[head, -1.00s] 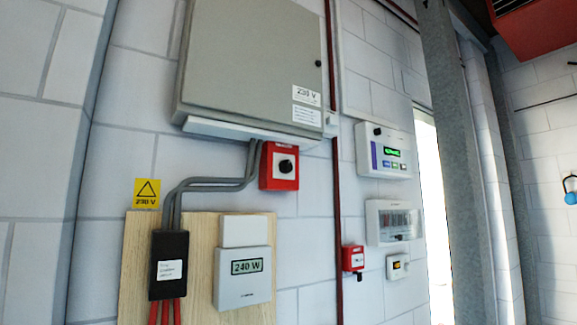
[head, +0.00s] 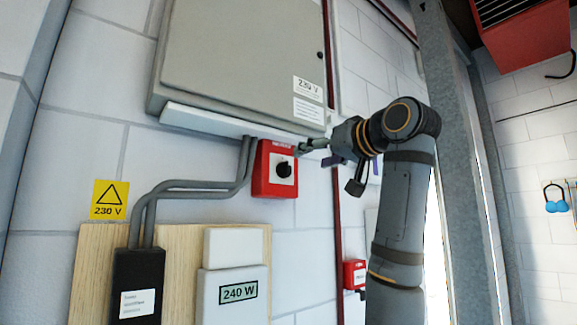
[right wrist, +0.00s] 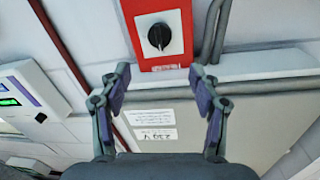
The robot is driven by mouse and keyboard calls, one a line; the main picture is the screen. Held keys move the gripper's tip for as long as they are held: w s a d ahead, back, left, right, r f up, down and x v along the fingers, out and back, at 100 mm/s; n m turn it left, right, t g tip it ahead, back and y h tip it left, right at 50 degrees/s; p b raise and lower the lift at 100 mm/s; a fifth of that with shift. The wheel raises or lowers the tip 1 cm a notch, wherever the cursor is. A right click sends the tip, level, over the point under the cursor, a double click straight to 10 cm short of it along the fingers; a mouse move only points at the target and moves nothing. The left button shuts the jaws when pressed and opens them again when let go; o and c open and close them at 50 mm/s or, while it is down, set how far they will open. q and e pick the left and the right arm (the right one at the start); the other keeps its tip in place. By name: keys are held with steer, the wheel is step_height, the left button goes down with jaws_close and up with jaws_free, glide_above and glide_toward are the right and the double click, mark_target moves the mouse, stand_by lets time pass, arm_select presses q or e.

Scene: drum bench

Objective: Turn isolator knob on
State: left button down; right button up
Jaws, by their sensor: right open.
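The isolator is a red box with a white plate and a black knob (head: 284,170), on the wall under the grey cabinet. In the right wrist view the knob (right wrist: 159,36) sits at the top, its grip ridge roughly upright in that picture. My right gripper (head: 305,147) is just right of the red box (head: 262,170) in the head view. In the right wrist view its two fingers (right wrist: 158,82) are spread apart and empty, with the knob beyond the gap between the tips. The fingers look clear of the knob. My left gripper is not in view.
The grey cabinet (head: 240,60) juts out above the isolator. Grey conduits (head: 195,185) run down its left side to a black box (head: 138,285). A meter reading 240 W (head: 235,292) is below. A steel post (head: 470,190) stands at right.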

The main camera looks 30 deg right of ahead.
mark_target(289, 167)
steer(key=w+p, duration=0.2)
steer(key=w, duration=0.4)
steer(key=shift+w, duration=0.4)
steer(key=w+p, duration=0.2)
steer(key=w, duration=0.1)
steer(key=shift+w+f, duration=0.15)
steer(key=shift+w, duration=0.35)
steer(key=shift+c, duration=1.1)
steer(key=c, duration=1)
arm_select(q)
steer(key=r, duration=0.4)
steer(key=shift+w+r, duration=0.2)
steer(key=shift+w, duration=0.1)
arm_select(e)
steer(key=shift+o, duration=0.2)
